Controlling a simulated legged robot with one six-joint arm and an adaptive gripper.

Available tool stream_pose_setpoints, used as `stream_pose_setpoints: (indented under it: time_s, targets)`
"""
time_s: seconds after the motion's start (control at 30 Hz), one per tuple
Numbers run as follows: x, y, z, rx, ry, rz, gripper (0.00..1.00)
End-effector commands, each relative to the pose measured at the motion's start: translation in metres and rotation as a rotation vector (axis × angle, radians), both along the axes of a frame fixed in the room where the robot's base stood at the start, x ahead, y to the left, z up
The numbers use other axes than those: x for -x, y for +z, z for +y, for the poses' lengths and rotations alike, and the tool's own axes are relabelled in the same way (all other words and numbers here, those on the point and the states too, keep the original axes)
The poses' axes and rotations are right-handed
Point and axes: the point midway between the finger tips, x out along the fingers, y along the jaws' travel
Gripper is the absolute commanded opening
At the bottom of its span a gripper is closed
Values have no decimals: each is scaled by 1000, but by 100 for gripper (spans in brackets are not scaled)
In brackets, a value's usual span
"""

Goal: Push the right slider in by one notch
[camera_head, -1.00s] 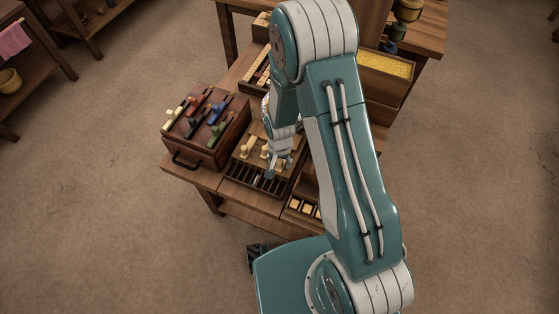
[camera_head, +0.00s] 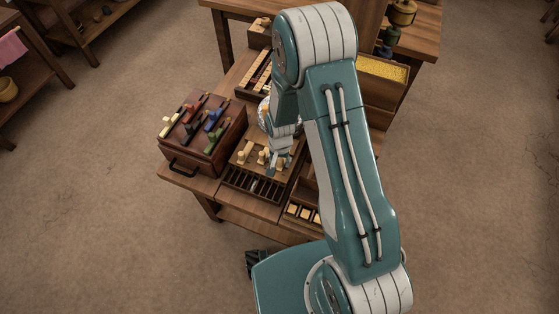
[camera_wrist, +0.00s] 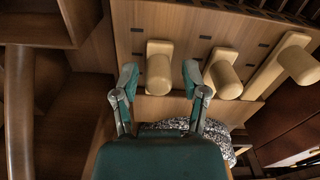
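A wooden board (camera_wrist: 195,20) carries three pale sliders with round knobs. The wrist view is turned about against the head view, so the slider at its left (camera_wrist: 158,75) appears to be the right one. The middle slider (camera_wrist: 226,85) and the third slider (camera_wrist: 300,66), whose bar shows longest, sit to its right there. In the head view, two knobs (camera_head: 241,157) show and the right one is mostly hidden by my gripper (camera_head: 278,168). My gripper (camera_wrist: 160,78) is open, its fingers either side of the right slider's knob, with visible gaps. Contact in depth is unclear.
A dark box (camera_head: 205,135) with coloured sliders stands left of the board. A slotted rack (camera_head: 252,185) lies in front of it. A speckled round thing (camera_wrist: 190,127) is close beside my gripper. A tray of yellow grain (camera_head: 383,68) stands at back right.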

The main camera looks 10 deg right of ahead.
Motion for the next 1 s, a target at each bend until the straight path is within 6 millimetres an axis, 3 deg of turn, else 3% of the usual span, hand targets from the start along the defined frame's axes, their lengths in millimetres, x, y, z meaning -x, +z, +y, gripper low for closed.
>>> stream_pose_setpoints:
  time_s: [0.43, 1.0]
  targets:
    - [0, 9, 0, 0, -1, -2, 65]
    - [-1, 106, 1, 1, 0, -3, 65]
